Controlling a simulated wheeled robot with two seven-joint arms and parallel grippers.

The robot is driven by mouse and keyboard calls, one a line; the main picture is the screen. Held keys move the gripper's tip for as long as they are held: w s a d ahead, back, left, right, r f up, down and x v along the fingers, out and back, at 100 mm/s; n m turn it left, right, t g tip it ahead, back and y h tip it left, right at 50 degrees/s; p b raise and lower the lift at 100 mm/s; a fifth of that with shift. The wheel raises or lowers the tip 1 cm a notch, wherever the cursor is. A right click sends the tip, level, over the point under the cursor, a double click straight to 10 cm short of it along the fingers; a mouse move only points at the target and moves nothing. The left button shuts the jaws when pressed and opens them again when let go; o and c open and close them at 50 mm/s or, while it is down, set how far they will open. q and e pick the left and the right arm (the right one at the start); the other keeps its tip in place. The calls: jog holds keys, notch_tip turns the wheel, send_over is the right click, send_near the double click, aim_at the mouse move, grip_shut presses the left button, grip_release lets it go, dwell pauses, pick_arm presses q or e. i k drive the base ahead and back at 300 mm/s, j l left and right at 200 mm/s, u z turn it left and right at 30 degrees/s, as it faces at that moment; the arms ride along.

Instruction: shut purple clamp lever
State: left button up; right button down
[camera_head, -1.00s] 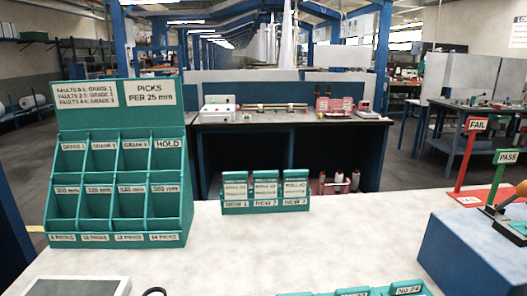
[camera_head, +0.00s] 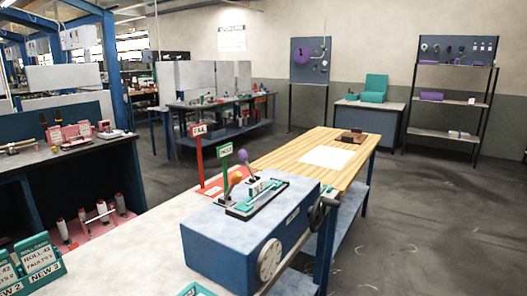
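The purple clamp lever (camera_head: 247,167) has a round purple knob and stands raised, leaning slightly to the left. It is at the back of the teal-edged fixture on top of a blue box-shaped machine (camera_head: 215,245) in the middle of the picture. A second lever with an orange knob (camera_head: 236,178) is just left of it and leans lower. The lever bases are too small to make out. Neither of my grippers is in view.
The machine carries a round white dial (camera_head: 270,258) and a dark handwheel (camera_head: 319,213) on its near and right sides. Red FAIL (camera_head: 197,131) and green PASS (camera_head: 226,149) signs stand behind it. A wooden table (camera_head: 300,145) holds white paper. Open floor (camera_head: 440,220) lies right.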

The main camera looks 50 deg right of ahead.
aim_at(243, 155)
jog(key=z, duration=1.4)
jog(key=i+l+u, duration=0.45)
jog(key=l, duration=0.2)
jog(key=i+l+u, duration=0.3)
jog(key=l+u, duration=0.2)
jog(key=l, duration=0.3)
jog(key=i+l+u, duration=0.15)
jog(key=l+u, duration=0.3)
jog(key=l, duration=0.4)
jog(key=l+u, duration=0.45)
jog(key=l, duration=0.45)
jog(key=k+l+u, duration=0.1)
jog(key=l+u, duration=0.4)
jog(key=l, duration=0.4)
